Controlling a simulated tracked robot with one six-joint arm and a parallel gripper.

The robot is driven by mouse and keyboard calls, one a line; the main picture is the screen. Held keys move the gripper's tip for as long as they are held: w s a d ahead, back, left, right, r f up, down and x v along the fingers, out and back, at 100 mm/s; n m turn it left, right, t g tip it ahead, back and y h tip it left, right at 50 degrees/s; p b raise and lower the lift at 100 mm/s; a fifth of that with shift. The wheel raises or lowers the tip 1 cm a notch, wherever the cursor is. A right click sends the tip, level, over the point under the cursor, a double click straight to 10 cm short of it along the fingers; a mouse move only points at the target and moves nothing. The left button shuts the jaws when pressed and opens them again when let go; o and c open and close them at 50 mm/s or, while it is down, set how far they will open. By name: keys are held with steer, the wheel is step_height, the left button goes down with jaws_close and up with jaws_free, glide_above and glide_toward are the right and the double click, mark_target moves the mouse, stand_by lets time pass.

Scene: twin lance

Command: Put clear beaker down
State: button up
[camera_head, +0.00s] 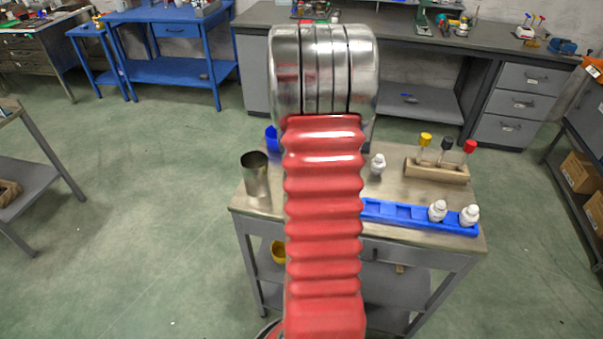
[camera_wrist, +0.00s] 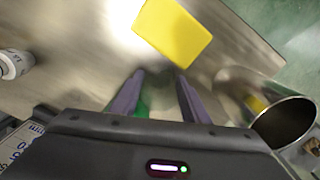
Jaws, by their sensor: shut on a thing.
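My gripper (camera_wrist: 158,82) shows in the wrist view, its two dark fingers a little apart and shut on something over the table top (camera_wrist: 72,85). The clear beaker is hard to make out; its outline does not show plainly between the fingers. A bit of green shows beside the left finger. In the head view my red arm hides the gripper and whatever it holds. I cannot tell the gap between the held thing and the table.
A metal cup (camera_head: 256,175) stands at the table's left; it also shows in the wrist view (camera_wrist: 282,118). A yellow square (camera_wrist: 172,35) lies ahead of the fingers. A white bottle (camera_head: 378,164), blue rack (camera_head: 400,212) and wooden tube stand (camera_head: 437,171) are to the right.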

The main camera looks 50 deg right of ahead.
steer(key=shift+f, duration=0.2)
steer(key=shift+f, duration=0.1)
steer(key=o, duration=1)
step_height(320, 180, up, 12)
steer(key=shift+r, duration=0.1)
stand_by(0.8)
